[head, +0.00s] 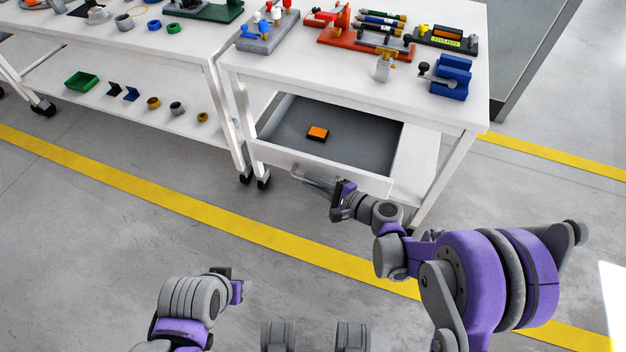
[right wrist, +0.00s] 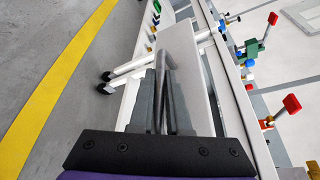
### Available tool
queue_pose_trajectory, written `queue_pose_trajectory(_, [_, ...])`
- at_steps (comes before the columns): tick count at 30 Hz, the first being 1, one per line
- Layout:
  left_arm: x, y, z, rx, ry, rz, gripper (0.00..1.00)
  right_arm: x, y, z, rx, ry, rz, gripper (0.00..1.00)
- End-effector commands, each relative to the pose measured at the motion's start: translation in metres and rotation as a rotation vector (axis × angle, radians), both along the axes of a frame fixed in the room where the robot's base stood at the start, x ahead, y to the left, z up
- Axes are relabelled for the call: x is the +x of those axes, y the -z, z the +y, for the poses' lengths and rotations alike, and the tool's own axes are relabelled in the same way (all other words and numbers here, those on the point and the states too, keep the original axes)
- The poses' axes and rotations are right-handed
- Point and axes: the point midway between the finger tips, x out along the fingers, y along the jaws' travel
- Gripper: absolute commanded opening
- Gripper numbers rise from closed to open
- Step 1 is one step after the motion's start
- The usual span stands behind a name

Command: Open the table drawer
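The table drawer (head: 277,157) is pulled out under the right-hand white table, and its grey inside shows. Its metal handle (head: 306,176) is on the white front panel. My right gripper (head: 326,187) is at the handle. In the right wrist view the handle (right wrist: 168,60) runs between the two grey fingers, which sit close on either side of it; the gripper looks shut on it. My left gripper (head: 238,287) is low in the head view, away from the tables and seen too small to tell its opening.
An orange and black block (head: 318,133) lies in the drawer. The right-hand table (head: 340,85) carries tools, fixtures and a blue vise (head: 452,78). A second white table (head: 185,50) stands to the left, with small parts on its lower shelf. The floor before the drawer is clear.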

Motion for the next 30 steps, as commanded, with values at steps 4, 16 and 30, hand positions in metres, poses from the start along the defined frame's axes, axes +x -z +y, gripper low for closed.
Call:
queue_pose_trajectory(4, [0.0,0.0,0.0,0.0,0.0,0.0,0.5,0.0,0.0,0.0,0.0,0.0,0.0,0.4])
queue_pose_trajectory(16, [0.0,-0.001,0.0,0.0,0.0,0.0,0.5,-0.003,-0.001,-0.005,-0.001,0.001,0.0,0.45])
queue_pose_trajectory(30, [-0.003,-0.016,0.0,0.0,0.0,-0.003,0.5,-0.051,-0.02,-0.072,0.0,0.004,0.0,0.45])
